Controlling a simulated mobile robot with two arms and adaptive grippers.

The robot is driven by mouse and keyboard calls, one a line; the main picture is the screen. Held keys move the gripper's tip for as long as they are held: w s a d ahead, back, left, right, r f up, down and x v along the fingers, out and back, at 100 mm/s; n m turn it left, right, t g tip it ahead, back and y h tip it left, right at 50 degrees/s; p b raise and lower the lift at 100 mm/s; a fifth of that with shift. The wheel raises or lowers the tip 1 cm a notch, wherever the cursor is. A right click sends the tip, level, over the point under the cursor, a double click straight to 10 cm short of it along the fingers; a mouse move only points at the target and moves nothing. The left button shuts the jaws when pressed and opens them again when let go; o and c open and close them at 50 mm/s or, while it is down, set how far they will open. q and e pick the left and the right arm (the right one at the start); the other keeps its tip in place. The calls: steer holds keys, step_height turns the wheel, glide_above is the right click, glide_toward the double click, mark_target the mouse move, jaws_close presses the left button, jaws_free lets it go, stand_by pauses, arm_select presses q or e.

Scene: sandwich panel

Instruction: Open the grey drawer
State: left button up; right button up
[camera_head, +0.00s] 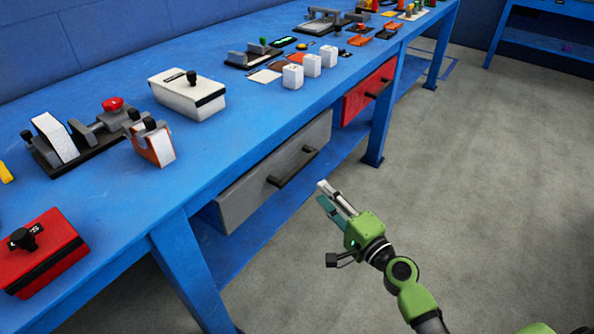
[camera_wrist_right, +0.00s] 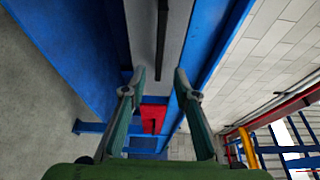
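The grey drawer (camera_head: 245,188) hangs under the blue workbench top, and its front looks flush with the bench. Its black bar handle (camera_head: 294,170) sits at the middle of the drawer front. My right gripper (camera_head: 328,192) is in front of the drawer, just right of and below the handle in the head view, apart from it. In the right wrist view the gripper (camera_wrist_right: 160,78) has its two fingers spread with nothing between them. The handle (camera_wrist_right: 162,40) runs upright there, ahead of the gap between the fingertips, on the grey drawer front (camera_wrist_right: 142,25). My left gripper is not in view.
A red drawer (camera_head: 368,92) hangs farther along the blue workbench (camera_head: 230,120). A white box (camera_head: 187,98), a red box (camera_head: 40,250), a tape dispenser and white cubes (camera_head: 292,77) stand on top. A bench leg (camera_head: 190,270) is left of the grey drawer. The floor to the right is clear.

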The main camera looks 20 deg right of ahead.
mark_target(301, 170)
steer(key=x, duration=1.1)
steer(key=shift+w+a, duration=0.15)
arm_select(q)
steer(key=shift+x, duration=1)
arm_select(e)
steer(key=shift+w+a, duration=0.2)
steer(key=shift+w, duration=0.5)
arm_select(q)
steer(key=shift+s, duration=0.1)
arm_select(e)
jaws_close()
